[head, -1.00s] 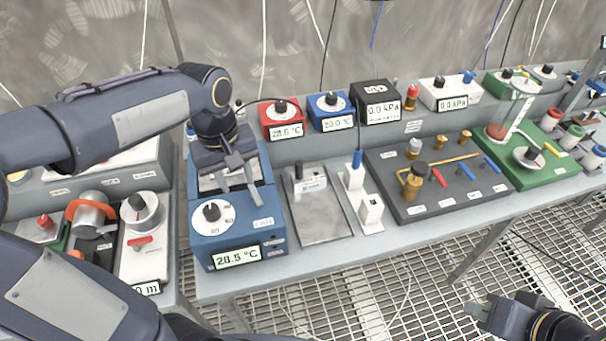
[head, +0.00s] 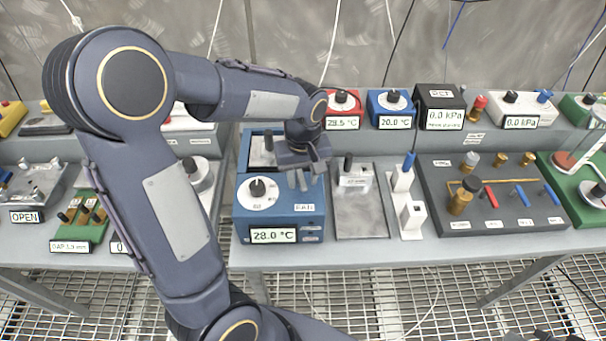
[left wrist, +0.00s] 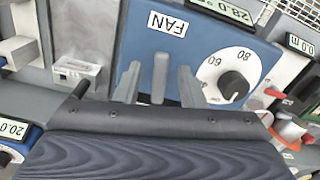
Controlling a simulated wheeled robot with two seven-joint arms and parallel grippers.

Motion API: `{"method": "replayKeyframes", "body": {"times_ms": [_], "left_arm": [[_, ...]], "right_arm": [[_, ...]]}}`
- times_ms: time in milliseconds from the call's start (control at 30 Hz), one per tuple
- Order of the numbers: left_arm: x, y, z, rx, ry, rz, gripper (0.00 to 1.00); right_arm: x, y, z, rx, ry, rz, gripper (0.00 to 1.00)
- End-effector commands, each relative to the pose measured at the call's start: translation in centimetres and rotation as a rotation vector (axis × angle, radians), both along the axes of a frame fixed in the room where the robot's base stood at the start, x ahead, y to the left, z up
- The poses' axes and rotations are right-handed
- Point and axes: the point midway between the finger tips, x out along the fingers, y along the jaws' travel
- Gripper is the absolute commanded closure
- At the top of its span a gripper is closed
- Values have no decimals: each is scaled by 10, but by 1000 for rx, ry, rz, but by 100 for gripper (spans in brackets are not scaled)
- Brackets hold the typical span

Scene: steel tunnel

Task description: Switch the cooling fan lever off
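The blue box (head: 262,219) stands on the bench with a white dial, a FAN label (head: 304,208) and a display reading 28.0 °C. My left gripper (head: 304,178) is over the box's right side, just behind the label. In the left wrist view, the fingers of my left gripper (left wrist: 159,84) are apart beside the FAN label (left wrist: 168,24). A narrow grey-blue upright piece (left wrist: 160,78) shows between them, apparently the fan lever; whether the fingers touch it is unclear. Only a dark bit of my right gripper (head: 530,336) shows at the bottom edge.
The box's dial (left wrist: 226,83) is close beside the left fingers. A grey plate with a black-handled block (head: 354,178) and a white stand with a blue knob (head: 403,172) are to the right. Red (head: 343,108) and blue (head: 390,108) dial boxes stand behind.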

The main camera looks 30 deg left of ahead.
Motion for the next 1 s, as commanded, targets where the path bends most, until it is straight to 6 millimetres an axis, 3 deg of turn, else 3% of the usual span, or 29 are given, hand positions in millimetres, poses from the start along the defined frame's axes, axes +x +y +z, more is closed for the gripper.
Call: {"method": "replayKeyframes", "body": {"times_ms": [67, 367, 533, 800, 1000], "left_arm": [[0, 0, 0, 0, 0, 0, 64], [0, 0, 0, -1, -1, 0, 100], [-1, 1, 0, -1, -1, -24, 100], [-4, 6, 1, -1, -2, -216, 100], [-4, 6, 1, 0, -1, -226, 100]], "right_arm": [[0, 0, 0, 0, 0, 0, 100], [0, 0, 0, 0, 0, 0, 100], [0, 0, -1, 0, 0, 0, 100], [0, 0, -3, 0, 0, 0, 100], [0, 0, -3, 0, 0, 0, 100]]}}
